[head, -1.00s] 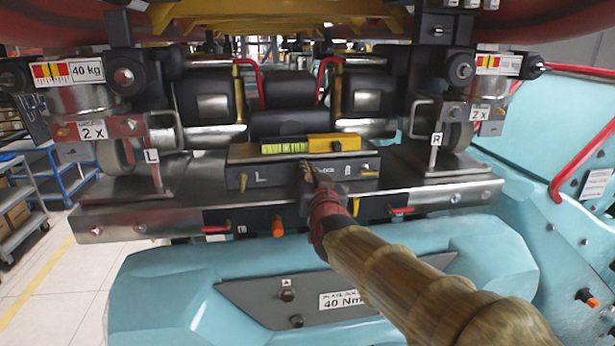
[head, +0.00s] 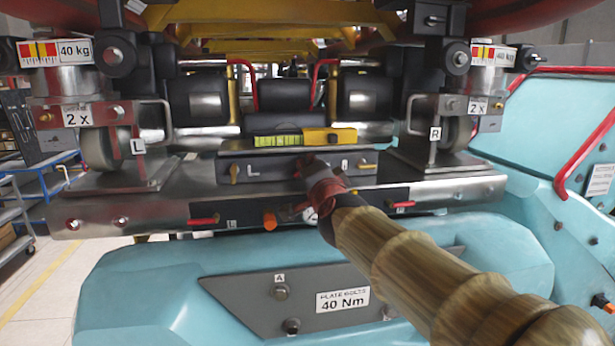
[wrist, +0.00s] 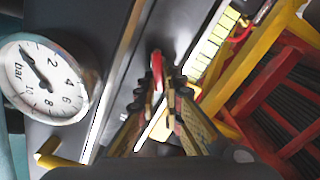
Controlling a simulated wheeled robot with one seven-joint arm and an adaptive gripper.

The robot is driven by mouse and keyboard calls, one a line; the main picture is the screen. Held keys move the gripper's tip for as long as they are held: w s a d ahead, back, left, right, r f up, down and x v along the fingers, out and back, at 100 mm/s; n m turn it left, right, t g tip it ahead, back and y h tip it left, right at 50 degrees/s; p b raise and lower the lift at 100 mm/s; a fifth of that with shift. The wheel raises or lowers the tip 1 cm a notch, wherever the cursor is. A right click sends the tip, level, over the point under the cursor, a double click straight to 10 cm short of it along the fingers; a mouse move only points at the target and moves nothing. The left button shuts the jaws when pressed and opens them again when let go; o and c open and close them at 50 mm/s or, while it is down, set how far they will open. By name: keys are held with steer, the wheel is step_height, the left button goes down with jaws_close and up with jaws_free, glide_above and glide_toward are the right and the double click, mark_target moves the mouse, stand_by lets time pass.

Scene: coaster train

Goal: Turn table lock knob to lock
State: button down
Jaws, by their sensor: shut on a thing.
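My gripper (head: 316,170) reaches from the lower right to the middle of the dark control panel (head: 277,172), below the spirit level. In the wrist view its fingers (wrist: 162,88) are close together around a small red-tipped part, which I take to be the table lock knob (wrist: 156,64). The fingers hide most of this part, so its angle and any lock marking cannot be read. In the head view the gripper and arm cover it.
A yellow spirit level (head: 305,138) lies above the panel. Yellow levers (head: 235,172) flank the gripper at L and R. Below are red levers (head: 203,220), an orange knob (head: 269,220) and a pressure gauge (wrist: 42,78). A teal housing (head: 150,290) fills the foreground.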

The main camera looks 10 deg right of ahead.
steer(key=m+b, duration=0.1)
steer(key=m, duration=0.1)
steer(key=f+m+b, duration=0.1)
steer(key=m+b, duration=0.1)
steer(key=m, duration=0.1)
steer(key=shift+d+f+m, duration=0.15)
steer(key=shift+f+m, duration=0.1)
steer(key=shift+m, duration=0.05)
steer(key=shift+f, duration=0.1)
stand_by(0.4)
steer(key=c, duration=2)
jaws_free()
steer(key=shift+o, duration=0.4)
steer(key=shift+s+r, duration=0.1)
steer(key=shift+r, duration=0.1)
steer(key=s, duration=1.1)
steer(key=shift+s+a, duration=0.2)
steer(key=shift+s, duration=0.2)
